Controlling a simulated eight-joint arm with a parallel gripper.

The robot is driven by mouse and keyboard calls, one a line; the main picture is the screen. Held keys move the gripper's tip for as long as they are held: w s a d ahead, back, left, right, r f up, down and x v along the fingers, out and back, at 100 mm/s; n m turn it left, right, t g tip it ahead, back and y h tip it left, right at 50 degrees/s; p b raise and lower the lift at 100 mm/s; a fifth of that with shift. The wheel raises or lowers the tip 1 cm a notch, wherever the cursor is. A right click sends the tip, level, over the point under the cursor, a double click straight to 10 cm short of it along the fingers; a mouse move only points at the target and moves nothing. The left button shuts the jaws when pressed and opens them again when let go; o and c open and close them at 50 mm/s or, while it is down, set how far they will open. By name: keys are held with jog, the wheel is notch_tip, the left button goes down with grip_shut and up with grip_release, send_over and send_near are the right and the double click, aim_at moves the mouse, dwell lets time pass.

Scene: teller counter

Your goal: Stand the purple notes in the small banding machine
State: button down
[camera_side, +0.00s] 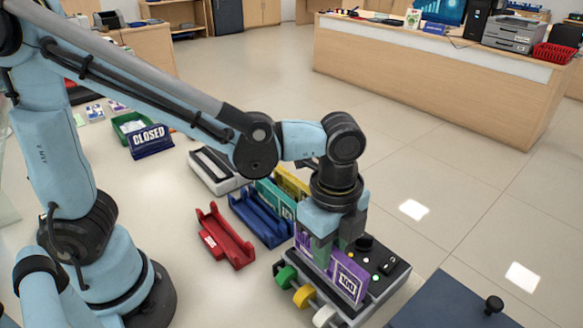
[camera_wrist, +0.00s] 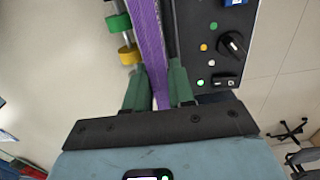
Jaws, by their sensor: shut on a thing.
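The purple notes (camera_side: 349,281) are a bundle with a white "100" label, standing on their long edge. My gripper (camera_side: 328,246) is shut on them from above, its green fingers on either side of the bundle. The small banding machine (camera_side: 388,272) is a dark unit with knobs, and green, yellow and white rollers along its near side. The notes sit between the rollers and the knob panel, seemingly in the slot; their bottom edge is hidden. In the wrist view the purple notes (camera_wrist: 149,40) run beside the machine's panel (camera_wrist: 212,45), between my gripper's fingers (camera_wrist: 160,90).
A red tray (camera_side: 225,238) and a blue tray (camera_side: 262,218) lie left of the machine, with teal notes (camera_side: 275,197) and yellow notes (camera_side: 291,182) behind. A white device (camera_side: 215,170) and a CLOSED sign (camera_side: 151,141) stand further back. A dark blue surface (camera_side: 450,305) is at the right.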

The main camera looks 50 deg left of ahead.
jog(key=shift+f, duration=0.85)
jog(key=c, duration=0.9)
grip_release()
jog(key=shift+r, duration=0.1)
jog(key=shift+r, duration=3.45)
jog(key=a+n+t, duration=0.2)
jog(key=a+n, duration=0.4)
jog(key=a+n+t, duration=0.2)
jog(key=a+n, duration=0.3)
jog(key=n, duration=0.1)
jog(key=a+n+t, duration=0.3)
jog(key=a+n, duration=0.3)
jog(key=shift+a+f, duration=0.1)
jog(key=shift+a, duration=0.2)
